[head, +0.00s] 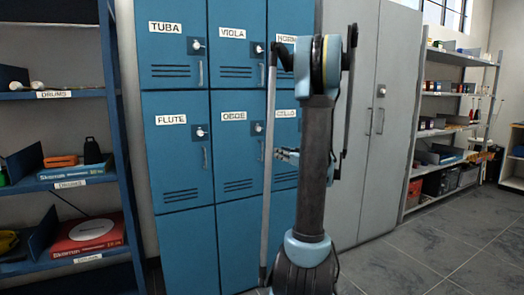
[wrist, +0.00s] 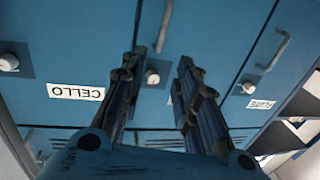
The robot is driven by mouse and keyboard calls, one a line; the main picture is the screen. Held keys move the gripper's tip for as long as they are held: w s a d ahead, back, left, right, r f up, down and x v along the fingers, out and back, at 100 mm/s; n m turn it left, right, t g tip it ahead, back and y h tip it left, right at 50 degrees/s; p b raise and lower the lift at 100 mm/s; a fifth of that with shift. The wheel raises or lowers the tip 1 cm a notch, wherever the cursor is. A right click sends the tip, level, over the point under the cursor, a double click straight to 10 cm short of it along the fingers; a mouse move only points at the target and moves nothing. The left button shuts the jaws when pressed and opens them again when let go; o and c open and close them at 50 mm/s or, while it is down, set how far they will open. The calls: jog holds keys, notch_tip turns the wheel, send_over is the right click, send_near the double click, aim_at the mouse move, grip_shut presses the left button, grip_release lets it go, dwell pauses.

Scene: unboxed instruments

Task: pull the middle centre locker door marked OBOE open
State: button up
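The OBOE door (head: 236,160) is the middle centre blue locker door in the head view, and it looks shut. Its label (head: 234,116), round knob (head: 258,128) and upright handle (head: 262,150) show near its upper part and right edge. My gripper (head: 287,154) is in front of the lockers, just right of that handle in the picture. In the wrist view, which is upside down, my gripper (wrist: 158,70) is open and empty. The OBOE knob (wrist: 152,78) shows between its fingers, and the handle (wrist: 165,25) lies beyond the fingertips. The OBOE label is mostly hidden behind a finger.
The FLUTE door (head: 176,155) and CELLO door (head: 287,113) flank it, both shut. Above are the TUBA (head: 166,27) and VIOLA (head: 232,33) doors. A blue shelf (head: 70,185) stands left, a grey cabinet (head: 385,110) right. Grey floor (head: 420,265) is clear at right.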

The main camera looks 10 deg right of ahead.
jog(key=x, duration=1.5)
jog(key=shift+w+a+f, duration=0.1)
jog(key=shift+w+a, duration=0.05)
jog(key=shift+w, duration=0.05)
grip_shut()
